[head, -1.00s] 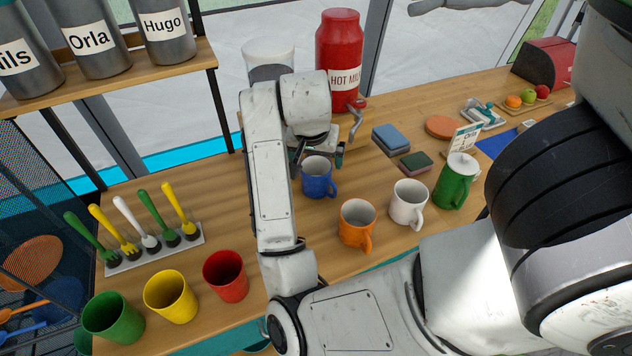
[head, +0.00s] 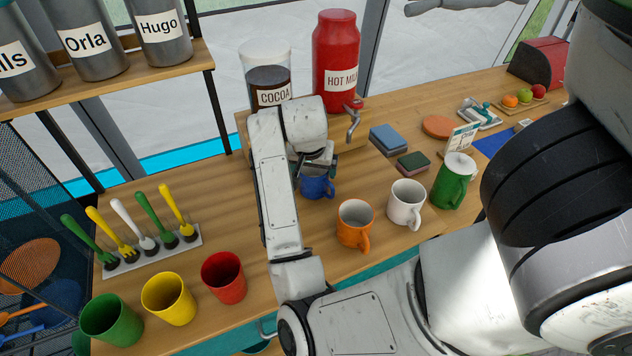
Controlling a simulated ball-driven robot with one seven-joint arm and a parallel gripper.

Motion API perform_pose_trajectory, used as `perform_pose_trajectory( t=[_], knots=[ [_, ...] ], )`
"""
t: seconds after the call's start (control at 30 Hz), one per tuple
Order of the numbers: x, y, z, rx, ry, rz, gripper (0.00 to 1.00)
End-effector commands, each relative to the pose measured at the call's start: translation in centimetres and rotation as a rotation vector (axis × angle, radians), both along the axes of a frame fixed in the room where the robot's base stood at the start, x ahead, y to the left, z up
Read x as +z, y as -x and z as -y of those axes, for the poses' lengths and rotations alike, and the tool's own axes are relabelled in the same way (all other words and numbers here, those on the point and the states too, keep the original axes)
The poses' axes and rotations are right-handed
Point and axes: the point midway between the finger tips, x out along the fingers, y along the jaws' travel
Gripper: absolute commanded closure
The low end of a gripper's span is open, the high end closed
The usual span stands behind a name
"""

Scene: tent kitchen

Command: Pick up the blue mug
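The blue mug (head: 318,188) stands on the wooden counter, left of and behind the orange mug (head: 355,224). My gripper (head: 316,170) is right over the blue mug, and its fingers hide the mug's rim and upper part. The mug's lower body and its handle, on the right, still show. I cannot tell whether the fingers are apart or closed on the mug. The mug appears upright.
A white mug (head: 406,204) and a lidded green mug (head: 454,181) stand to the right. Behind are the cocoa jar (head: 268,78) and red hot milk dispenser (head: 336,62). Red (head: 223,277), yellow (head: 169,298) and green (head: 112,319) cups stand front left.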

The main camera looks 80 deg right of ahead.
Motion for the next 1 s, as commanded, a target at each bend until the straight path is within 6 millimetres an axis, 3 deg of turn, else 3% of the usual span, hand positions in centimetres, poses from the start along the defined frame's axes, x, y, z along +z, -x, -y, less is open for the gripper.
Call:
perform_pose_trajectory(
  t=[0.07, 0.7, 1.0],
  knots=[
    [0.02, 0.00, -0.01, 0.000, 0.000, 0.000, 0.17],
    [0.07, 0.00, 0.00, 0.000, 0.001, 0.000, 0.78],
    [0.25, 0.02, 0.01, -0.001, 0.001, 0.000, 0.78]
  ],
)
